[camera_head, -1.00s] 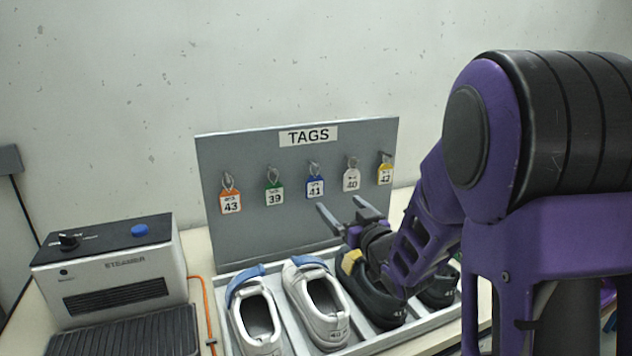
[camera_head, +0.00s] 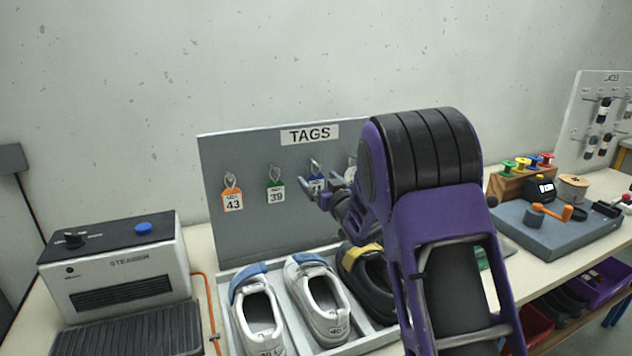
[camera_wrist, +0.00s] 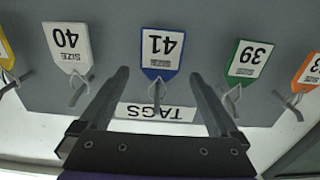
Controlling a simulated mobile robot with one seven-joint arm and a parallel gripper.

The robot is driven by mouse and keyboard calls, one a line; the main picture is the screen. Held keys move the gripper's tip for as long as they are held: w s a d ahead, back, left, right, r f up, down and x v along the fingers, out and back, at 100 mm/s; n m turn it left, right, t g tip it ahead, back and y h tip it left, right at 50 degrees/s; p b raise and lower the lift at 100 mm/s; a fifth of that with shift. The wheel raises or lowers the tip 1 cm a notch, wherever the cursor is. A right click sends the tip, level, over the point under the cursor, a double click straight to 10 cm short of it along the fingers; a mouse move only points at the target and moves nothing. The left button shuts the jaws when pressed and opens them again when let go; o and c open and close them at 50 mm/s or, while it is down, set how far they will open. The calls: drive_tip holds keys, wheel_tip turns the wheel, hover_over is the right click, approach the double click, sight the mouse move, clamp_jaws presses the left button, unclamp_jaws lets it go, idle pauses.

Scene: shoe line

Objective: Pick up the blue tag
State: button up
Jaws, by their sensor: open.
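The blue tag (camera_head: 316,184), numbered 41, hangs from a hook on the grey tag board (camera_head: 236,248). In the head view my gripper (camera_head: 328,190) is in front of it and hides part of it. In the wrist view the blue tag (camera_wrist: 162,50) appears upside down, between and just beyond the fingertips. My gripper (camera_wrist: 157,74) is open and empty, with one finger on each side of the tag's hook line. I cannot tell the exact gap between the fingers and the board.
The green tag (camera_wrist: 249,62) and white tag (camera_wrist: 68,48) hang on either side of the blue one. An orange tag (camera_head: 232,200) hangs further left. Shoes (camera_head: 318,300) stand in a tray below; a steamer (camera_head: 120,275) stands at left.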

drive_tip(key=shift+x, duration=1.4)
drive_tip(key=shift+d, duration=0.1)
drive_tip(key=c, duration=1.4)
drive_tip(key=shift+c, duration=0.2)
drive_tip(key=shift+r, duration=0.5)
drive_tip(key=shift+s+r, duration=0.15)
drive_tip(key=shift+r, duration=0.1)
drive_tip(key=b+v, duration=0.2)
drive_tip(key=v, duration=1.5)
drive_tip(key=shift+s, duration=0.35)
